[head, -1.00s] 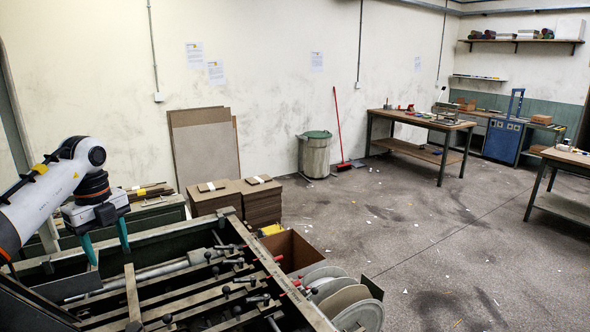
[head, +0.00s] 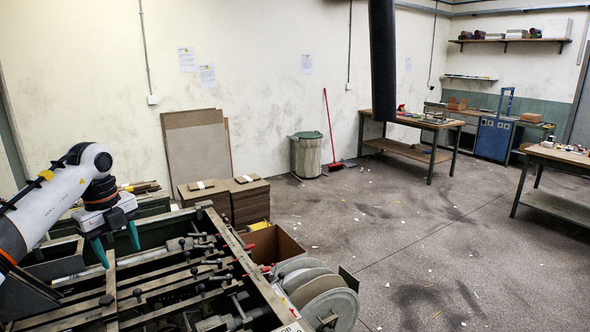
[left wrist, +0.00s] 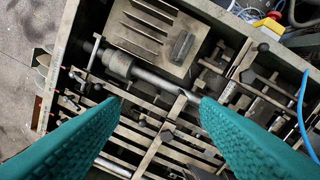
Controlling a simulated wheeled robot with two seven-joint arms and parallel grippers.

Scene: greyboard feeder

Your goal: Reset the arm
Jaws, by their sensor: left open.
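My left arm comes in from the left in the head view, with its left gripper (head: 118,246) pointing down over the left end of the greyboard feeder (head: 246,268). Its two teal fingers are apart with nothing between them. In the left wrist view the open fingers (left wrist: 161,97) hang above the feeder's bars, rods and clamps (left wrist: 150,75). I cannot tell the exact height, but they look clear of the machine. My right gripper is not in view.
Stacked boards (head: 228,198) stand behind the feeder, and a cardboard box (head: 272,246) and grey reels (head: 318,290) sit at its right side. A dark vertical bar (head: 382,60) hangs at the top. A bin (head: 306,156) and workbench (head: 410,150) are farther off.

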